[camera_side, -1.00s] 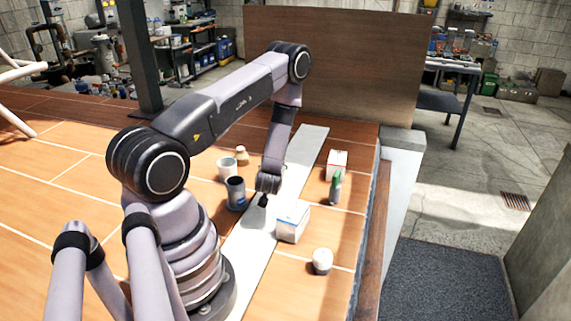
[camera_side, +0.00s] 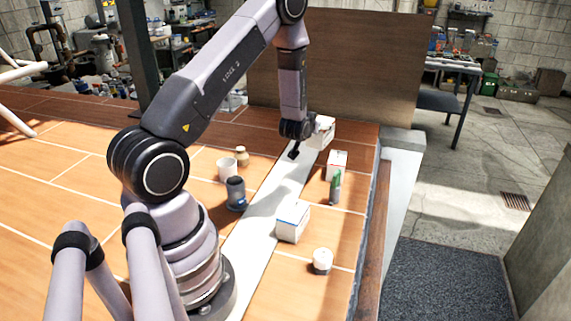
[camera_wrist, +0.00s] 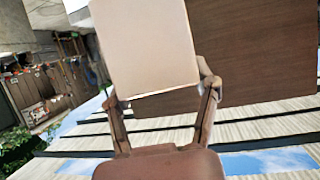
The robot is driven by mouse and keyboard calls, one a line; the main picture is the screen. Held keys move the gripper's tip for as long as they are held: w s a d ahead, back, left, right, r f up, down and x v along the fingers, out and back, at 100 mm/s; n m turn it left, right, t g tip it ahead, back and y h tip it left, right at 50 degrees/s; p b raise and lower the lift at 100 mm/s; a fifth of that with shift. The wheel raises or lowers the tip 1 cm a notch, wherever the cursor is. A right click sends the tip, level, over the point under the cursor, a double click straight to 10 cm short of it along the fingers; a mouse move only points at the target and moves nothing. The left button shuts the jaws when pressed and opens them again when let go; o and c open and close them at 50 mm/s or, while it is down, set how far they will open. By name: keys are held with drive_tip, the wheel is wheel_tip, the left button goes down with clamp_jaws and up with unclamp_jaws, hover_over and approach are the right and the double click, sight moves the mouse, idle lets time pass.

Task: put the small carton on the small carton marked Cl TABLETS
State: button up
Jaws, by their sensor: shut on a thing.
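A pale small carton (camera_side: 324,127) is held at the end of my gripper (camera_side: 311,128), raised above the far end of the grey strip. In the wrist view the carton (camera_wrist: 145,45) shows a plain face between the two fingers of my gripper (camera_wrist: 162,95), which are shut on it. A larger-looking white carton with blue edging (camera_side: 292,222) stands nearer. I cannot read Cl TABLETS on any carton.
A green bottle (camera_side: 335,187) stands close in front of the red-edged carton. A white round tub (camera_side: 322,260), a dark cup (camera_side: 236,193), a white cup (camera_side: 227,168) and a small tan-topped jar (camera_side: 242,156) stand around. A brown panel (camera_side: 350,70) rises behind.

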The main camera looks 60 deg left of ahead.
drive_tip(key=w+d+r+m+t+h, duration=0.1)
drive_tip(key=w+d+r+m+h, duration=0.1)
drive_tip(key=w, duration=0.2)
hover_over(335, 160)
drive_tip(key=shift+f, duration=3.75)
drive_tip(key=shift+f, duration=0.15)
drive_tip(key=o, duration=1.3)
drive_tip(key=shift+c, duration=0.2)
